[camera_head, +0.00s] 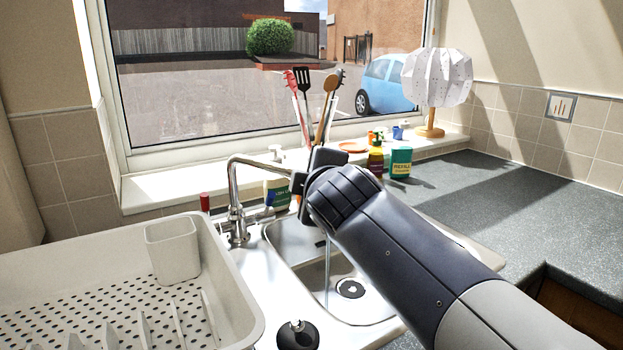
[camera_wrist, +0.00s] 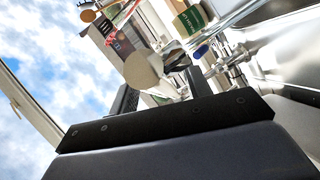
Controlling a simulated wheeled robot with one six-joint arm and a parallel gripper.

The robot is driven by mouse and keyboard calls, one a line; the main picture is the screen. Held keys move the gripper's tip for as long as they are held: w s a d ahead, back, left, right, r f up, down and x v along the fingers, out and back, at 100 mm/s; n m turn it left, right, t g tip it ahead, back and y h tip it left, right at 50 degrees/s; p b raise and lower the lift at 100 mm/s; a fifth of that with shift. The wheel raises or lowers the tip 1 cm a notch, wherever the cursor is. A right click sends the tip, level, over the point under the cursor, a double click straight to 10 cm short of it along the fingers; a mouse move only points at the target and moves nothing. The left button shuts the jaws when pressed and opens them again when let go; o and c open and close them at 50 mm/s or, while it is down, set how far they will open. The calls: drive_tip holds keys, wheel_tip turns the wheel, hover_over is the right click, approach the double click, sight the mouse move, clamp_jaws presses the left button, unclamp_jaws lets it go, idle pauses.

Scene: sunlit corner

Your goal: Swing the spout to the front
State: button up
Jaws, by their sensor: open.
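The chrome tap (camera_head: 237,215) stands behind the sink, left of the basin. Its spout (camera_head: 262,163) arches up and runs right, towards the back of my gripper (camera_head: 304,178), which hides the spout's far end. In the wrist view, metal tap parts (camera_wrist: 235,60) show at the upper right, beyond the fingers. My gripper (camera_wrist: 162,92) is open, and no held object shows between its fingers. I cannot tell whether a finger touches the spout. A thin stream of water (camera_head: 327,270) falls into the sink basin (camera_head: 300,247).
A white dish rack (camera_head: 235,285) with a cutlery cup (camera_head: 172,250) fills the left. A green-labelled bottle (camera_head: 278,190) stands behind the sink. The right counter (camera_head: 520,210) is mostly clear.

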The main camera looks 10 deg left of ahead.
drive_tip(key=v, duration=1)
drive_tip(key=shift+s+d, duration=0.2)
drive_tip(key=shift+s, duration=0.15)
drive_tip(key=shift+w+r, duration=0.1)
drive_tip(key=shift+w, duration=0.05)
drive_tip(key=x, duration=1)
drive_tip(key=shift+w+a, duration=0.2)
drive_tip(key=shift+w, duration=0.1)
